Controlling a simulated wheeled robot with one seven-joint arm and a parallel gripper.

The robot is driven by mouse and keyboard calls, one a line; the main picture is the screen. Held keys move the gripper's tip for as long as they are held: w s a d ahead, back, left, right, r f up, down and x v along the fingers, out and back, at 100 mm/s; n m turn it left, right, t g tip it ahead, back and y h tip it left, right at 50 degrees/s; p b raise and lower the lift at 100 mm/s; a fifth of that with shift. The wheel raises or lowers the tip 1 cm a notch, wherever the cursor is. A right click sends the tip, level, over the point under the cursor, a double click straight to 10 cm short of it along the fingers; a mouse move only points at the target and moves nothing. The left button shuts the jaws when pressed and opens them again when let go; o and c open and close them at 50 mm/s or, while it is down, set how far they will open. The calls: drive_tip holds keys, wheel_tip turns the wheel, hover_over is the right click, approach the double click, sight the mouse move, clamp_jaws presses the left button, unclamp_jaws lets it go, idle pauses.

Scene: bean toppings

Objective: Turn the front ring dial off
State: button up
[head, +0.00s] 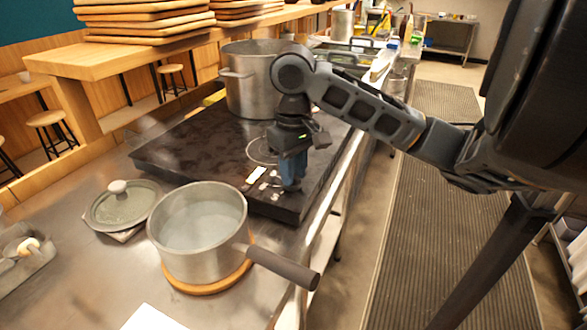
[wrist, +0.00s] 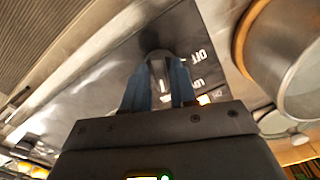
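The front ring dial (wrist: 160,68) is a small grey knob on the hob's front edge, seen in the wrist view. White OFF lettering and another marking are printed to its right. My gripper (wrist: 160,75) has one blue finger on each side of the dial, with little or no gap to it, and looks shut on it. In the head view my gripper (head: 293,175) points down at the near right corner of the black hob (head: 200,150). Its fingers hide the dial there. The dial's exact setting cannot be read.
A saucepan (head: 198,262) of cloudy liquid stands on a round wooden board just in front of the hob, its handle pointing right. A lid (head: 122,206) lies to its left. A large pot (head: 248,95) stands at the hob's back. The floor aisle (head: 430,230) on the right is clear.

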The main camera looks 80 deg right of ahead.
clamp_jaws()
drive_tip(key=shift+n, duration=0.3)
drive_tip(key=n+b, duration=0.1)
drive_tip(key=n, duration=0.2)
drive_tip(key=shift+d+f+n, duration=0.1)
drive_tip(key=shift+n, duration=0.2)
drive_tip(key=n+b, duration=0.1)
drive_tip(key=n, duration=0.2)
drive_tip(key=shift+n+b, duration=0.35)
drive_tip(key=shift+n, duration=0.05)
drive_tip(key=n+b, duration=0.2)
drive_tip(key=n, duration=0.3)
drive_tip(key=shift+d, duration=0.15)
drive_tip(key=shift+n+b, duration=1)
drive_tip(key=shift+n, duration=1.4)
